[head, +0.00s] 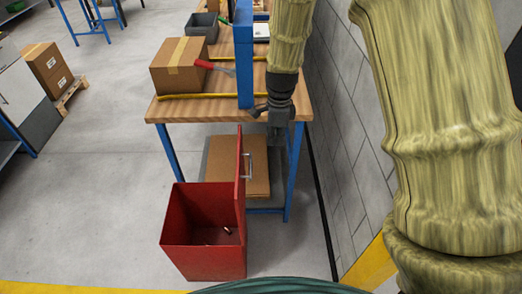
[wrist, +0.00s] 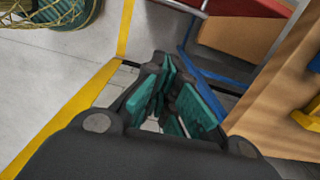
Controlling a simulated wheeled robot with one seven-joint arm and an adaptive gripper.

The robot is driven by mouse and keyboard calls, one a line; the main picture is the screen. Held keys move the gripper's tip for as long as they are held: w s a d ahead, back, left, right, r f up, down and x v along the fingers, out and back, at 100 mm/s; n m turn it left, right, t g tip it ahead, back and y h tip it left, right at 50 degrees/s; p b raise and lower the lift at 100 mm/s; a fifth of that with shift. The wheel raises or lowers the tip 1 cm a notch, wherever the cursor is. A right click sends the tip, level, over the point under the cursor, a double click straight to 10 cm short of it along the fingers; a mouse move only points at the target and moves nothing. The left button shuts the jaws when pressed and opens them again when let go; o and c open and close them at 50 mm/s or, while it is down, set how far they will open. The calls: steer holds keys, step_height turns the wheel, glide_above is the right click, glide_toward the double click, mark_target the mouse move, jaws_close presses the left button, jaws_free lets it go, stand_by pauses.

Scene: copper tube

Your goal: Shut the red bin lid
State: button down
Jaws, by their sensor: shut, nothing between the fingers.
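The red bin (head: 203,262) stands on the floor in front of the workbench in the head view. Its lid (head: 240,180) stands open, upright along the right side of the bin, with a pale metal handle (head: 248,166) on its right face. My gripper (head: 275,140) hangs to the right of the lid, near the bench's front edge, apart from the lid. It is shut and empty. In the wrist view the teal-padded fingers (wrist: 170,98) are together, and a red edge with a metal bar (wrist: 185,6) shows at the top.
The wooden workbench (head: 180,110) on blue legs carries a cardboard box (head: 178,68) and a red-handled tool (head: 204,65). Flat cardboard (head: 225,165) lies on its lower shelf. A grey block wall (head: 345,130) closes the right side. Floor left of the bin is clear.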

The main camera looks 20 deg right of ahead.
steer(key=w+a+f+p, duration=0.1)
steer(key=a+f+p, duration=0.3)
steer(key=f, duration=0.6)
steer(key=shift+w+f, duration=0.15)
steer(key=shift+w, duration=0.1)
stand_by(0.3)
steer(key=shift+a, duration=0.15)
